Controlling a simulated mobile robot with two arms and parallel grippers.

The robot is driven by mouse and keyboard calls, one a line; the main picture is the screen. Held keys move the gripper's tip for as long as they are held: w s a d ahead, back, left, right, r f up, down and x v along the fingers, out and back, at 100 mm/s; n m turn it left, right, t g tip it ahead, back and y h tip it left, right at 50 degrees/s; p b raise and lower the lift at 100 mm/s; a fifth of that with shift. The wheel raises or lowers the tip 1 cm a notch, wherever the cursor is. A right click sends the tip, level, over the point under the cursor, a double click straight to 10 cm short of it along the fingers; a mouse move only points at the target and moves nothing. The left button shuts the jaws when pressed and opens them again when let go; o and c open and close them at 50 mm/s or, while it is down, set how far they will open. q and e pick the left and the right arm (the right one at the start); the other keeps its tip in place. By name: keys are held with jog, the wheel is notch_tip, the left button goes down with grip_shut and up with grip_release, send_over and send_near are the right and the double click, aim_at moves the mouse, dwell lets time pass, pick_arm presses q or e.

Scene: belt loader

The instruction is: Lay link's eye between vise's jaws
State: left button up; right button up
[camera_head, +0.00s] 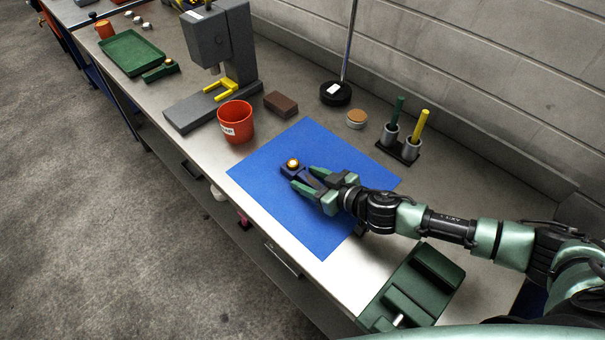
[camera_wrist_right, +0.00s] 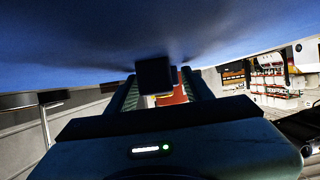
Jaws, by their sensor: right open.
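A small dark blue piece with a round brass-coloured centre, seemingly the link's eye (camera_head: 293,164), lies on the blue mat. My right gripper (camera_head: 303,179) is open and low over the mat, its green fingers pointing at the piece. In the right wrist view a dark block (camera_wrist_right: 155,75) shows between the ends of the two fingers (camera_wrist_right: 157,88); contact with them cannot be told. The green vise-like block (camera_head: 428,276), with raised jaws and a metal rod end, stands at the bench's near right. My left gripper is out of view.
The blue mat (camera_head: 266,172) is otherwise clear. A red cup (camera_head: 236,122), a brown block (camera_head: 281,104) and a grey press (camera_head: 240,50) stand beyond it. A round tin (camera_head: 356,119), a stand base (camera_head: 335,93) and a holder with two handles (camera_head: 398,150) line the wall side.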

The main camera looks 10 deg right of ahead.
jog(key=shift+c, duration=0.3)
grip_shut()
jog(key=shift+r, duration=0.15)
dwell(1.0)
